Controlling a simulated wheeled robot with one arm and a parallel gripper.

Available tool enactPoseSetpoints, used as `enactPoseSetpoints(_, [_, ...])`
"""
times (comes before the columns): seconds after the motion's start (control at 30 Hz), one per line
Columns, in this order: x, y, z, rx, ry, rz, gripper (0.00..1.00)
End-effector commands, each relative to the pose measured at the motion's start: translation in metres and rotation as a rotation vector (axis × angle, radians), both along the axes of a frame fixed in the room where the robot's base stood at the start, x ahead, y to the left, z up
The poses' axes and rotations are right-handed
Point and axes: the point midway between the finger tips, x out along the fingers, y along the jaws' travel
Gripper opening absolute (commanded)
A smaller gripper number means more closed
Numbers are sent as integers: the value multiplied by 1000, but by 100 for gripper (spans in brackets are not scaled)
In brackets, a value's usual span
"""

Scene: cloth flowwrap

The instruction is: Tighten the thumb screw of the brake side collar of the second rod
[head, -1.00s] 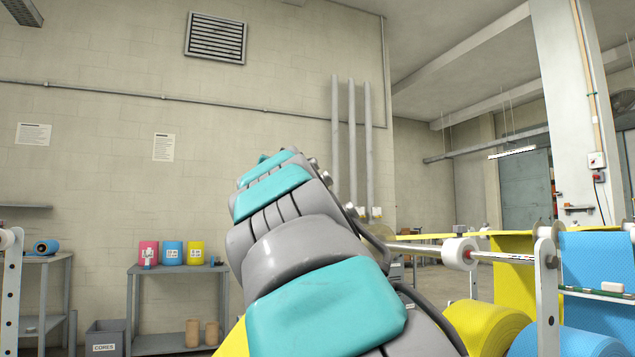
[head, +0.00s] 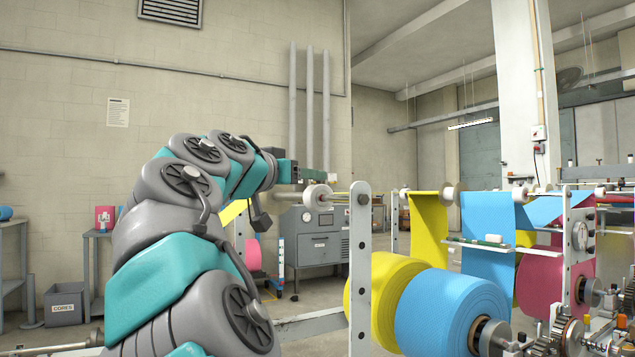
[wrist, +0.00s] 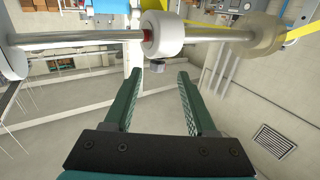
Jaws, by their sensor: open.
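My gripper (wrist: 159,82) is open and empty in the wrist view, its two green fingers spread below a bare metal rod (wrist: 80,40). A white collar (wrist: 165,36) with a red ring on its left side sits on the rod just beyond the fingertips. A small dark grey piece (wrist: 156,66), perhaps its thumb screw, hangs below the collar, in line with the gap between the fingers and apart from them. A tan collar (wrist: 262,35) sits farther right on the rod. In the head view my gripper (head: 311,178) is close to the white collar (head: 317,197); its fingers are hard to make out.
A white perforated upright (head: 361,270) stands right of the collar. Yellow (head: 378,300) and blue (head: 440,315) rolls lie low beyond it. A yellow web (wrist: 300,30) runs near the rod's right end. A grey cabinet (head: 312,240) stands behind.

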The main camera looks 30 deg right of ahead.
Motion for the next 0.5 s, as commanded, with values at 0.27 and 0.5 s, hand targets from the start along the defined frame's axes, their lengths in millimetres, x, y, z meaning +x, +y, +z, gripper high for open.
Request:
enactPoseSetpoints(0.27, [5,-16,-1,0,5,-17,56])
enactPoseSetpoints(0.5, [26,-47,-2,3,8,-18,56])
